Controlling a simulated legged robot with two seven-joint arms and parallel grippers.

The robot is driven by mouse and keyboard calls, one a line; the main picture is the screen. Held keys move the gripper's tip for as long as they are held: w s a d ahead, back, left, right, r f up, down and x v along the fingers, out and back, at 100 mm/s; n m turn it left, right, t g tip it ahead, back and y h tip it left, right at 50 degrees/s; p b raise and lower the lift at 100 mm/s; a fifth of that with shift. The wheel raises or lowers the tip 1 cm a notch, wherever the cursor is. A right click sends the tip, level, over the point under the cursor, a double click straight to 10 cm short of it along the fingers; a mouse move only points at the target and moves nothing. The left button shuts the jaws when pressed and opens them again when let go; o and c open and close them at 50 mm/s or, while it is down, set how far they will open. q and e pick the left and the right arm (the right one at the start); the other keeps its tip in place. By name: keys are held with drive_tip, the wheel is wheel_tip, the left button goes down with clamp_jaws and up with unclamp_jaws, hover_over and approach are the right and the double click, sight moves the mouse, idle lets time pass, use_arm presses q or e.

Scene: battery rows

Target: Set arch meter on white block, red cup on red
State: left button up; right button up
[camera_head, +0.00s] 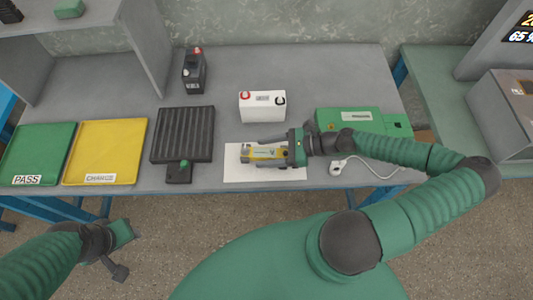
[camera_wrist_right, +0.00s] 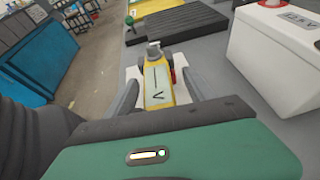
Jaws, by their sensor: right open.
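The yellow meter (camera_head: 256,153) lies on the white mat (camera_head: 233,174) near the table's front edge. It also shows in the right wrist view (camera_wrist_right: 157,82), with a pale display and a bit of red beside it; its cups are mostly hidden. My right gripper (camera_head: 262,151) is open, its fingers on both sides of the meter; contact is unclear. The white block (camera_head: 263,108) stands upright behind the mat, with a red-ringed terminal at its left and a black one at its right. My left gripper (camera_head: 122,251) is low left, off the table, its jaws unclear.
A black battery (camera_head: 194,73) stands at the back. A black ribbed tray (camera_head: 184,134), a yellow tray (camera_head: 105,150) and a green tray (camera_head: 38,150) lie to the left. A green case (camera_head: 350,120) and a white cable (camera_head: 375,174) are right. Table is clear behind the white block.

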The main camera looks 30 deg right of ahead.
use_arm(q)
drive_tip(key=shift+a, duration=0.15)
use_arm(e)
drive_tip(key=shift+a, duration=0.15)
drive_tip(key=shift+c, duration=0.3)
drive_tip(key=shift+a, duration=0.1)
drive_tip(key=c, duration=0.5)
clamp_jaws()
use_arm(q)
drive_tip(key=shift+a, duration=0.1)
use_arm(e)
drive_tip(key=shift+r, duration=0.15)
